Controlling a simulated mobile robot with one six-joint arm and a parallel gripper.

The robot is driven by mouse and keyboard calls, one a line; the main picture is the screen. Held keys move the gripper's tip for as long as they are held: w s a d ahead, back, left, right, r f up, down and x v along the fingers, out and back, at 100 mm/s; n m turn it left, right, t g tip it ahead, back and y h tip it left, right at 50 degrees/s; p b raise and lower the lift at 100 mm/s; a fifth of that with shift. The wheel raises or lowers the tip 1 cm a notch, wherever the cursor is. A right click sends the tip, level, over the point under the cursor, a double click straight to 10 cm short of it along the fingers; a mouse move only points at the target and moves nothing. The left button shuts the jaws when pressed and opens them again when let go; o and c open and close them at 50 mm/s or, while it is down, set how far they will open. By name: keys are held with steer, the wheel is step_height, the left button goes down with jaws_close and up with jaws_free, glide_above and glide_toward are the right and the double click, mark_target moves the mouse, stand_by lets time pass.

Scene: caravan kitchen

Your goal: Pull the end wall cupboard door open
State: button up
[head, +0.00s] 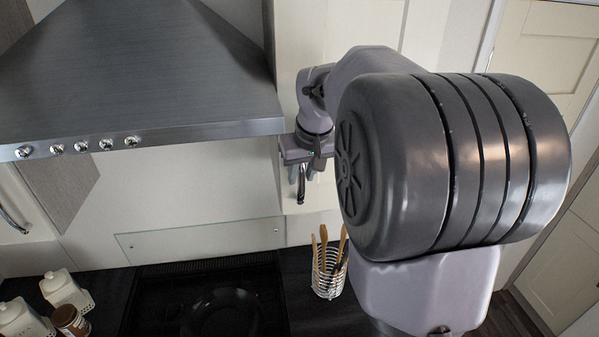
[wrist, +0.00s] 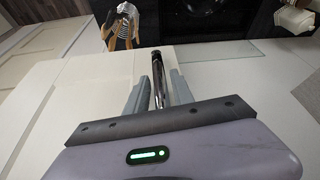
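The cream end wall cupboard door (head: 297,50) is right of the cooker hood, partly hidden behind my arm. It looks shut, though its edges are partly covered. Its slim metal bar handle (head: 301,188) hangs upright near the door's lower end. My gripper (head: 303,182) is at this handle, pointing down. In the wrist view the handle (wrist: 158,75) runs between the two fingers of my gripper (wrist: 160,82), with a narrow gap on each side. The fingers are open around it, not visibly pressed on it. The pale door face (wrist: 95,85) lies beside the fingers.
A steel cooker hood (head: 140,75) stands close on the left. Below are a dark hob (head: 215,310), a wire pot of utensils (head: 328,275) and white jars (head: 62,290) on the worktop. A tall cream door (head: 550,60) is at the right.

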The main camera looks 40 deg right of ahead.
jaws_close()
stand_by(1.3)
